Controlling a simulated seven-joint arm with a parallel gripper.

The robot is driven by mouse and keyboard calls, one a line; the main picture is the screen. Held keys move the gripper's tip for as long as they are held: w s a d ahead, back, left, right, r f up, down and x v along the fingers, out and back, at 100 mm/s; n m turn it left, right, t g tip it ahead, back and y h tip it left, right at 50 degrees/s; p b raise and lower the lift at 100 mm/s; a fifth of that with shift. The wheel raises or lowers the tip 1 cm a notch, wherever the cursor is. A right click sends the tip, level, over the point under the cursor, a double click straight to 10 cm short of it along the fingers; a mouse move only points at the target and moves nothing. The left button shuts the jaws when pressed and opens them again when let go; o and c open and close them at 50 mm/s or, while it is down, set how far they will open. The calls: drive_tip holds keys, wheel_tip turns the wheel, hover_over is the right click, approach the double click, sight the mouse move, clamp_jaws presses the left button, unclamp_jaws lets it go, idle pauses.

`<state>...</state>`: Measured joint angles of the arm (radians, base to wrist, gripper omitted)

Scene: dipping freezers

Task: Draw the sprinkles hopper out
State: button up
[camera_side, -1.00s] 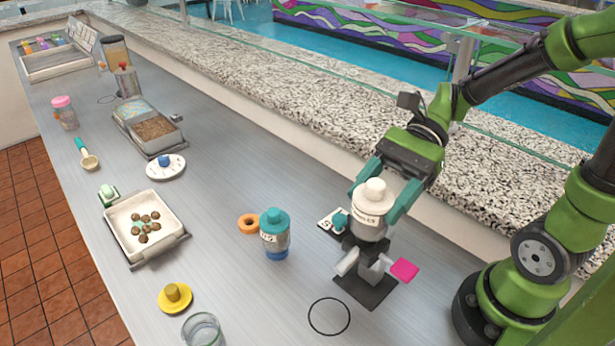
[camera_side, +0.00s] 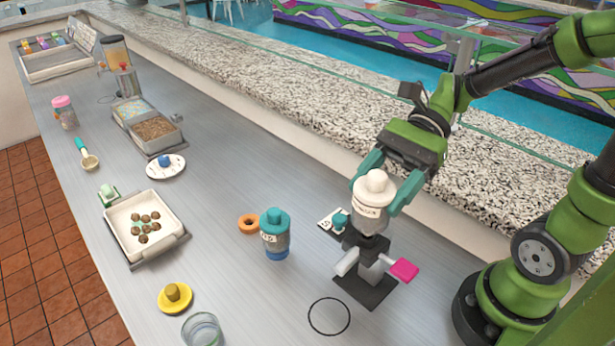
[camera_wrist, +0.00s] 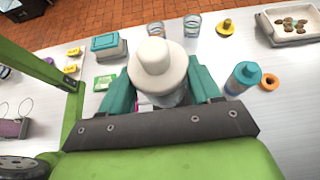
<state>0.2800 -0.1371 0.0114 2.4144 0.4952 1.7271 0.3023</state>
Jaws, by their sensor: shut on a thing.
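The sprinkles hopper (camera_side: 370,203) is a pale jar with a white domed lid and a dark-lettered label. It is upright, just above a dispenser stand (camera_side: 366,287) with a dark base, a grey body and a pink lever (camera_side: 404,270). My gripper (camera_side: 392,190) is shut on the hopper, with one teal finger on each side. I cannot tell whether the hopper's lower end is fully clear of the stand's dark collar.
A teal-lidded bottle (camera_side: 275,235) stands left of the stand, beside an orange ring (camera_side: 249,223). A small white card (camera_side: 331,221) with a teal knob lies close behind the stand. A black circle outline (camera_side: 329,316) on the counter in front is empty. A stone ledge (camera_side: 400,130) runs behind.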

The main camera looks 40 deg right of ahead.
sight(377, 175)
drive_tip(key=shift+r, duration=2.25)
